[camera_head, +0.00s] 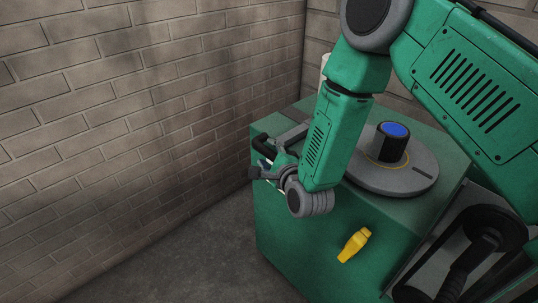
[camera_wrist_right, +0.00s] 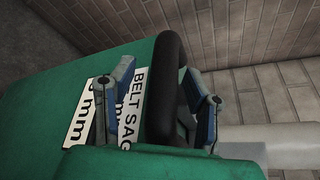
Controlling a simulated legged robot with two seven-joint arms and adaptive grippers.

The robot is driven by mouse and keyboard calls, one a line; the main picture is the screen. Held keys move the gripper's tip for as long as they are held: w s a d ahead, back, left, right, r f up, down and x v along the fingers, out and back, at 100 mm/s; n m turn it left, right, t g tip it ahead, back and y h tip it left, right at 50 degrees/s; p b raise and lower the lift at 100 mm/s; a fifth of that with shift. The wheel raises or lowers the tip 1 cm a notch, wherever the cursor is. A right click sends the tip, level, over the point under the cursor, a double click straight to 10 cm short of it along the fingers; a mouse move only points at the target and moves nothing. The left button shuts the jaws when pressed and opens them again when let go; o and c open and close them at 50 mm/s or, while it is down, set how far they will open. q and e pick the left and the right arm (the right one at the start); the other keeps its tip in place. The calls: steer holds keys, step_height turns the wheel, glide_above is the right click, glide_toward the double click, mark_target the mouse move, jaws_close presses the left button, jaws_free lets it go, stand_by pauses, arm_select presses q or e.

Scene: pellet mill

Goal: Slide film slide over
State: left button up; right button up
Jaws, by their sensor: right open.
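My right gripper (camera_head: 266,172) is at the left top edge of a green machine housing (camera_head: 310,245). In the right wrist view, the right gripper (camera_wrist_right: 160,70) is open, with one blue-grey finger on each side of a black curved bar (camera_wrist_right: 170,95). The bar is between the fingers; I cannot tell whether either finger touches it. I cannot pick out a film slide for certain. My left gripper is not in view.
A grey disc (camera_head: 400,178) with a blue-topped black knob (camera_head: 393,142) is on the housing, beside my right forearm. A yellow part (camera_head: 354,245) sticks out of its front. A brick wall (camera_head: 130,100) stands at the left, with clear floor (camera_head: 190,255) before it.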

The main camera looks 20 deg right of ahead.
steer(key=v, duration=1.2)
steer(key=shift+f, duration=0.1)
steer(key=s+f+n+g+y, duration=0.1)
steer(key=s+f+n+g, duration=0.5)
steer(key=s+f+n, duration=0.45)
steer(key=s+d+f+n+g, duration=0.2)
steer(key=s+f+n+g, duration=0.2)
steer(key=s+n, duration=0.3)
steer(key=s+d+f+n+g+h, duration=0.1)
steer(key=s+d+f+n+g, duration=0.2)
steer(key=s+f+n, duration=0.3)
steer(key=s+n+g, duration=0.1)
steer(key=s, duration=0.2)
steer(key=shift+d+g, duration=0.15)
steer(key=shift+g, duration=0.25)
